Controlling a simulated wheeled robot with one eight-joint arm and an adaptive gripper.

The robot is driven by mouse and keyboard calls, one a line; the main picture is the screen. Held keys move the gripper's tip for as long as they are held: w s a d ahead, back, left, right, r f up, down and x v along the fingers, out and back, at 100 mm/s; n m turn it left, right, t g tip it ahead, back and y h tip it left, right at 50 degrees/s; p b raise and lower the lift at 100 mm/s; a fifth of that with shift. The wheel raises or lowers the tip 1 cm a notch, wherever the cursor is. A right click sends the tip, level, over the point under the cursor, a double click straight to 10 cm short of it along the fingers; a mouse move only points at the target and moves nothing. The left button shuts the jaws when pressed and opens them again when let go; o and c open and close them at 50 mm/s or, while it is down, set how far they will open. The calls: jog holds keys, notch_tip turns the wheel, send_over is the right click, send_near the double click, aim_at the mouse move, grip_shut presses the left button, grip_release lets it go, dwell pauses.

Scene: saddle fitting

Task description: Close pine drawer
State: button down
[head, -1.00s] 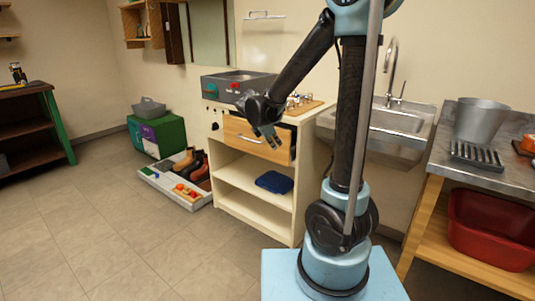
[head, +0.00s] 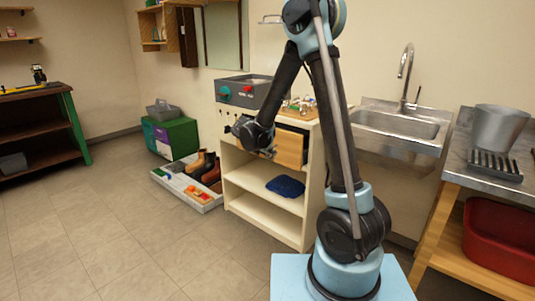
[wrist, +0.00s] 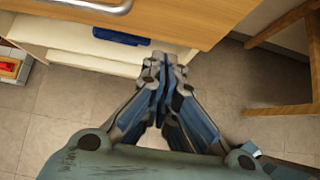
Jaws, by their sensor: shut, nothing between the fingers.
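The pine drawer (head: 291,148) is in the upper part of a pale cabinet, its right side showing and its left side hidden behind my arm. It seems to stand out somewhat from the cabinet; how far is hard to tell. My gripper (head: 268,153) is in front of the drawer front. In the wrist view, the drawer front (wrist: 190,22) spans the top, with a metal bar handle (wrist: 100,6) at upper left. My gripper (wrist: 160,60) is shut and empty, its fingertips near the front's lower edge in the picture. I cannot tell if they touch it.
The cabinet (head: 262,213) has open shelves with a folded blue cloth (head: 286,186). A grey tray (head: 208,204) with boots lies on the floor to its left. A sink (head: 397,128) and a metal-topped bench (head: 490,175) stand to the right. The floor in front is clear.

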jog(key=w+d+f, duration=0.2)
jog(key=w+d, duration=0.1)
jog(key=w+d+f, duration=0.1)
jog(key=w, duration=0.1)
jog(key=shift+w+d, duration=0.15)
jog(key=shift+w, duration=0.1)
dwell(0.3)
